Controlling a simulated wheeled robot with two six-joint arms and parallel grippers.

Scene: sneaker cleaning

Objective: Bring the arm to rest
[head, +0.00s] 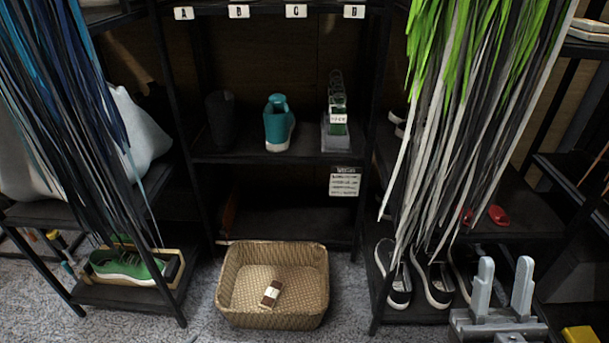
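My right gripper (504,272) is at the bottom right, with its two grey fingers pointing up and a clear gap between them. Nothing is held between the fingers. It stands in front of the lower right shelf, close to the dark sneakers with white soles (437,283). My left gripper is not in view. A woven basket (233,275) stands on the carpet in the middle, and a small brown and white brush-like item (272,292) lies in it, well to the left of my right gripper.
A teal shoe (279,124) and a rack of green items (338,110) stand on the middle shelf (215,155). Hanging laces (455,130) crowd the right side, others (65,110) the left. A green sneaker (128,266) sits at lower left. Grey carpet (348,315) is clear beside the basket.

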